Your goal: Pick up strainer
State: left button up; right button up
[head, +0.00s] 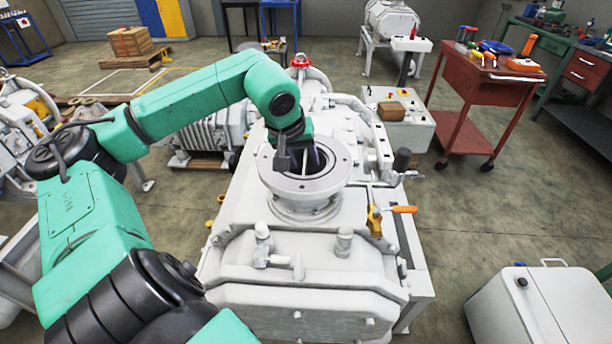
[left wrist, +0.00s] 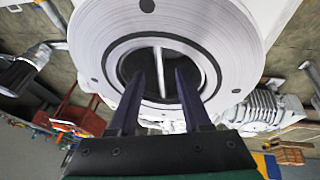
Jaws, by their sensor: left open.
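A round white flange (head: 335,184) with a dark opening sits on top of the white vacuum pump; it also shows in the left wrist view (left wrist: 95,40). A pale bar, apparently the strainer's handle (left wrist: 158,62), crosses the opening. The rest of the strainer is hidden or lost in the dark. My left gripper (head: 301,162) points down at the opening. In the left wrist view its two dark fingers (left wrist: 160,76) are apart, one on each side of the bar. I cannot tell how deep they reach. My right gripper is not in view.
The pump body (head: 310,265) fills the middle, with an orange-handled valve (head: 402,209) right of the flange. A red tool cart (head: 480,95) stands at the back right. A white box (head: 540,305) stands at the front right. The floor between them is free.

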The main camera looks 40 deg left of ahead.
pick_arm(q)
jog(key=shift+p+x, duration=0.8)
jog(key=shift+x, duration=0.4)
jog(key=shift+w+a+f, duration=0.1)
jog(key=shift+a+f, duration=0.1)
jog(key=shift+d, duration=0.1)
jog(key=shift+c, duration=1.2)
grip_shut()
